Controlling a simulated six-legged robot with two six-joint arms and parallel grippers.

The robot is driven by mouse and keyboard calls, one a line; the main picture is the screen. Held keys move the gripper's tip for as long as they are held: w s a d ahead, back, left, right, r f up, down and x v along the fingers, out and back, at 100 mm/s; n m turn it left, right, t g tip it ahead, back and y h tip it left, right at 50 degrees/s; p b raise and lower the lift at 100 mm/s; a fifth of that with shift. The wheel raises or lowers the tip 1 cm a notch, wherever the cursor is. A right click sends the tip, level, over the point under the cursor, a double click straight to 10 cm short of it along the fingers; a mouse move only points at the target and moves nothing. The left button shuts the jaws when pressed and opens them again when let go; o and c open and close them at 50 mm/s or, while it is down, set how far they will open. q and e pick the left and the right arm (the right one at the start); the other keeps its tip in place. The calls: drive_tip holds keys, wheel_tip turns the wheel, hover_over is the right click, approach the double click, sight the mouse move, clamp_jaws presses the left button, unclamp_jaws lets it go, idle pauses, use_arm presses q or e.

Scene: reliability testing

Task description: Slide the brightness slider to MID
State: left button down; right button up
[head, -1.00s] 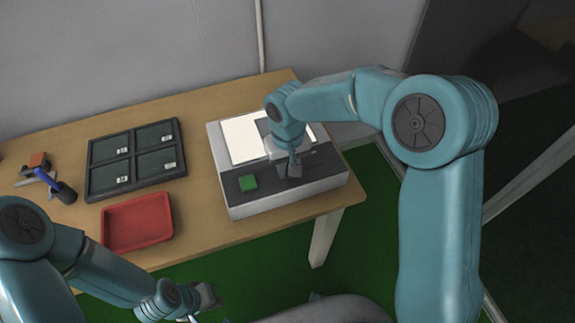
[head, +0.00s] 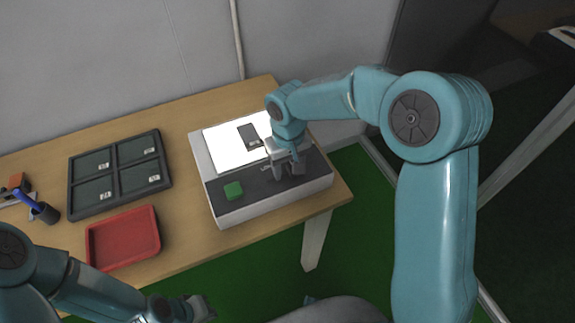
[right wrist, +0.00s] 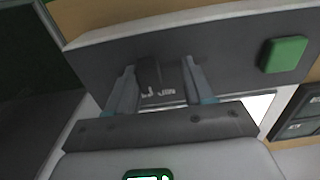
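The light box (head: 272,208) has a lit white panel (head: 222,148) and a dark front strip. My right gripper (head: 288,172) is over this strip, to the right of the green button (head: 233,190), with a gap between its fingers. In the right wrist view, the two fingers (right wrist: 158,85) stand apart at the strip. A dark block, seemingly the slider knob (right wrist: 150,72), shows between them; I cannot tell whether they touch it. White lettering beside it is unreadable. My left gripper (head: 203,309) is at the bottom, away from the table, its fingers unclear.
A dark rectangular piece (head: 249,135) lies on the lit panel. Bare wooden table (head: 180,214) lies between the red tray and the light box.

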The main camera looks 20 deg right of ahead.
drive_tip(key=shift+s+a+f, duration=0.1)
drive_tip(key=shift+f, duration=0.1)
wheel_tip(320, 180, up, 17)
drive_tip(key=p, duration=0.1)
drive_tip(key=shift+f, duration=0.15)
